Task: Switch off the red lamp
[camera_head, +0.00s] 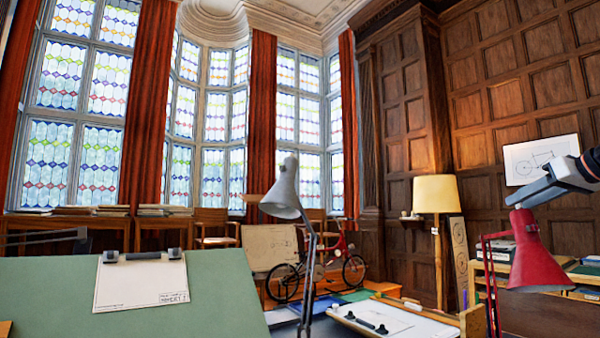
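The red lamp (526,258) stands at the right, its bell-shaped shade facing down and its thin red arm bending down at the left of the shade. No glow shows from the shade, but its underside is hidden, so I cannot tell whether it is lit. My gripper (514,202) reaches in from the right edge, with its end at the top of the red shade. In the picture it overlaps or meets the shade's top; I cannot tell whether they touch. Its fingers are too small and foreshortened to show whether they are open or shut.
A grey lamp (284,190) stands in the middle. A green drafting board (50,290) with a paper sheet (140,282) fills the left front. A white board (412,322) lies in front, left of the red lamp. A floor lamp (437,195) and a bicycle (352,268) stand behind.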

